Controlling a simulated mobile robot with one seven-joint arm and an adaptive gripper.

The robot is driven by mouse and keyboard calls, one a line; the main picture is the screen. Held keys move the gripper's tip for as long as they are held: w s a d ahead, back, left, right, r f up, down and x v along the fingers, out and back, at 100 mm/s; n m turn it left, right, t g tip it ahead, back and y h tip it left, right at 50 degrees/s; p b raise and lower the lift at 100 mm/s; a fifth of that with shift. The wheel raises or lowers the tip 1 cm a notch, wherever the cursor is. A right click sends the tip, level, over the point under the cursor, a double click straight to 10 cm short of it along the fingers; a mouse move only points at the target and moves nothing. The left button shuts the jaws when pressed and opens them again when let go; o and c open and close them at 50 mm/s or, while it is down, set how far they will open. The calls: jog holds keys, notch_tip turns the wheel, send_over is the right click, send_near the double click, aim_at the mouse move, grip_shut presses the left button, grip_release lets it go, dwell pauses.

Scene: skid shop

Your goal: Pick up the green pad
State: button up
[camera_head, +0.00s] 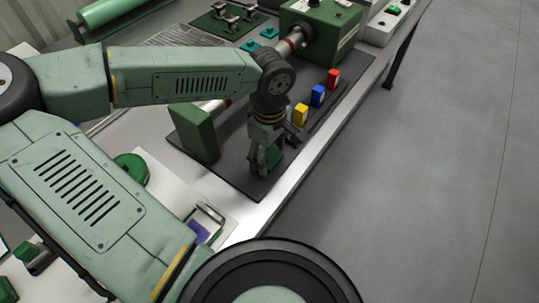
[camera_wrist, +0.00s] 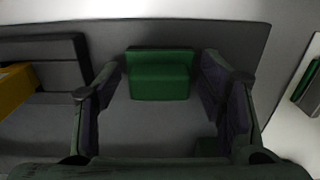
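The green pad (camera_wrist: 160,76) is a small block on the dark mat in the wrist view. It lies between the two fingers of my gripper (camera_wrist: 161,70), towards their tips. The fingers stand on either side of it, with a narrow strip of dark mat showing at each side, so the gripper looks open around the pad. In the head view my gripper (camera_head: 267,158) points down low over the mat's near end. There it mostly hides the pad.
Yellow (camera_head: 300,115), blue (camera_head: 318,96) and red (camera_head: 333,79) blocks stand in a row beyond my gripper. A green upright plate (camera_head: 197,134) stands left of it. A green machine box (camera_head: 325,28) is at the back. The bench edge is close on the right.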

jog(key=c, duration=0.9)
notch_tip(320, 180, up, 10)
jog(key=shift+r+b, duration=0.1)
jog(key=shift+b, duration=0.6)
jog(key=o, duration=0.7)
jog(key=shift+c, duration=0.2)
jog(key=c, duration=0.5)
jog(key=shift+c, duration=0.2)
